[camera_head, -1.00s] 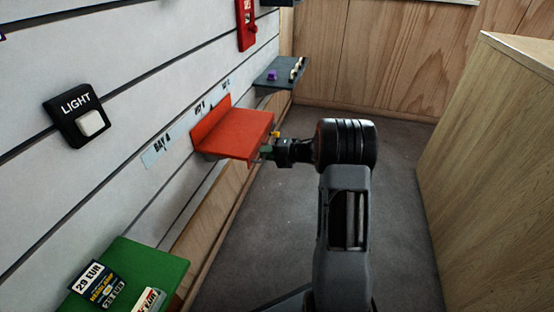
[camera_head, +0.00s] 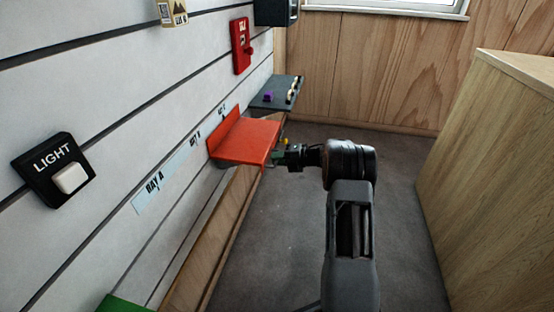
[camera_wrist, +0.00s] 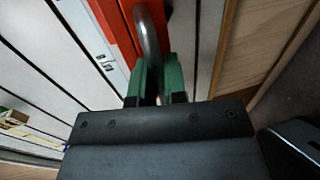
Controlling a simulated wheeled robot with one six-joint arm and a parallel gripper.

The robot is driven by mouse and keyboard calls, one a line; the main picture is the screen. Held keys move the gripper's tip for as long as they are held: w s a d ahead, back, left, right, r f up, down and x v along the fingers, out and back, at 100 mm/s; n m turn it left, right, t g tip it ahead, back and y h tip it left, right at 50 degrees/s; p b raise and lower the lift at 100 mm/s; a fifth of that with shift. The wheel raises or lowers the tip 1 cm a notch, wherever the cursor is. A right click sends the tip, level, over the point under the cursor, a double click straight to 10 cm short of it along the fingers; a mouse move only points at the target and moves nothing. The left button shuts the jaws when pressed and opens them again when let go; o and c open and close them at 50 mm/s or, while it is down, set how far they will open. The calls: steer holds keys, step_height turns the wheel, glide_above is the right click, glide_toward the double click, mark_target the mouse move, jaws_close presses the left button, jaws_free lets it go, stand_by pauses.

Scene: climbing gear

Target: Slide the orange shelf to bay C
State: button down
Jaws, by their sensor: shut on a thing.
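The orange shelf (camera_head: 246,141) is mounted on the slatted wall, near the labels for bay B and the one beyond it. A label strip (camera_head: 168,177) on the wall reads BAY A nearest me; the farther labels are small and partly hidden by the shelf. My gripper (camera_head: 277,157) is at the shelf's right front edge. In the wrist view its green fingers (camera_wrist: 160,80) are shut on a grey curved handle (camera_wrist: 148,40) in front of the orange shelf (camera_wrist: 118,32).
A dark shelf (camera_head: 270,98) with a purple item and pale holds is farther along the wall. A green shelf (camera_head: 122,303) is at the near bottom. A black LIGHT switch (camera_head: 53,169) and red box (camera_head: 241,46) are on the wall. A wooden cabinet (camera_head: 495,165) stands right; the floor between is clear.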

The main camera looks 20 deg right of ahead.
steer(key=c, duration=1.2)
jaws_free()
steer(key=p+v, duration=0.3)
steer(key=v, duration=1)
steer(key=shift+s+d+r+p, duration=0.15)
steer(key=shift+s+d+p, duration=0.05)
steer(key=shift+d+p, duration=0.1)
